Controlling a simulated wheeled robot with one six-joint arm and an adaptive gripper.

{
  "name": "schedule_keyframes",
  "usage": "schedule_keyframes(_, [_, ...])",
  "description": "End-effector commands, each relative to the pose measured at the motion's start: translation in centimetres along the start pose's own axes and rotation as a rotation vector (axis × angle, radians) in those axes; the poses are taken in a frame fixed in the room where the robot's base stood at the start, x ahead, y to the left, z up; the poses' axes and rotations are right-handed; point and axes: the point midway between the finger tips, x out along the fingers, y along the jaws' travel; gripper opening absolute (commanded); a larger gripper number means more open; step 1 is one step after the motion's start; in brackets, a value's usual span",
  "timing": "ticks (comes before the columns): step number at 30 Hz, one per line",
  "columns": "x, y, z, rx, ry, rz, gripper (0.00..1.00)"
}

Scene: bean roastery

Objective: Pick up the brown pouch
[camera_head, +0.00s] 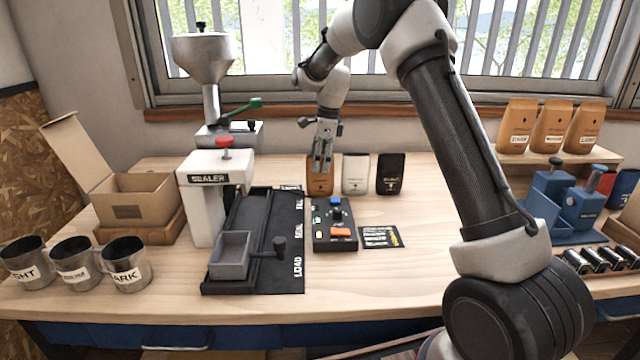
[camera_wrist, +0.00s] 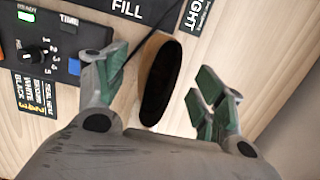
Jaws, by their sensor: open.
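The brown pouch (camera_head: 319,187) stands upright on the workbench, first in a row with a white pouch (camera_head: 355,174) and a black pouch (camera_head: 390,174) to its right. My gripper (camera_head: 322,163) points down over the brown pouch and hides part of its top. In the wrist view, the brown pouch (camera_wrist: 149,58) shows from above with a dark open mouth. It lies between the two spread fingers of my gripper (camera_wrist: 161,72), with a visible gap on the right side. The fingers are open and hold nothing.
A black sealer base (camera_head: 255,270) and a control box (camera_head: 335,238) with buttons stand in front and left. A printed card (camera_head: 381,237) lies nearby. The white sealer (camera_head: 205,210) stands left. Bare bench is free right of the card.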

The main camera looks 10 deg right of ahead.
Motion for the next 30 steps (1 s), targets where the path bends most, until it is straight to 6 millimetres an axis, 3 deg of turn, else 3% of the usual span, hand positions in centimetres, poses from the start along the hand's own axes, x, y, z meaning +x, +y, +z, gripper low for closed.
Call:
schedule_keyframes(6, [3.3, 0.2, 0.1, -0.001, 0.001, 0.002, 0.69])
schedule_keyframes(14, [3.8, 0.2, 0.1, -0.001, 0.001, 0.001, 0.69])
schedule_keyframes(16, [3.8, 0.2, 0.0, -0.001, 0.001, 0.001, 0.62])
schedule_keyframes(23, [3.8, 0.2, 0.0, -0.001, 0.001, 0.001, 0.2])
schedule_keyframes(30, [3.7, 0.2, 0.1, -0.001, 0.0, 0.001, 0.17])
